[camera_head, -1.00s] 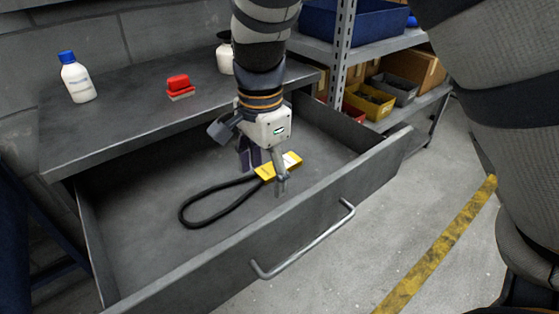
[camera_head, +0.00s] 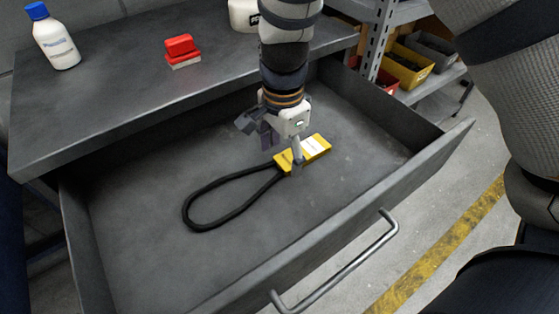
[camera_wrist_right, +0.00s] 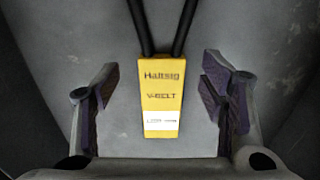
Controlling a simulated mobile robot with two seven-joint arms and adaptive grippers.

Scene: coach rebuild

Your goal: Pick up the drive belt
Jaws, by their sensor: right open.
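The drive belt (camera_head: 205,222) is a black loop with a yellow sleeve (camera_head: 316,147) marked "V-BELT" at one end. It lies on the floor of the open drawer (camera_head: 130,270). In the right wrist view the yellow sleeve (camera_wrist_right: 161,95) sits between the fingers, with clear gaps on both sides, and two black strands (camera_wrist_right: 160,25) run up out of the picture. My right gripper (camera_head: 283,150) is open and empty, pointing down over the sleeve and hiding part of it. The left gripper is out of view.
The drawer's front wall with a bar handle (camera_head: 340,265) faces me. On the bench top (camera_head: 110,105) stand a white bottle with a blue cap (camera_head: 55,42), a red-and-white brush-like block (camera_head: 182,52) and another white container (camera_head: 243,14). Shelf bins (camera_head: 405,67) stand at right. The drawer floor is otherwise clear.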

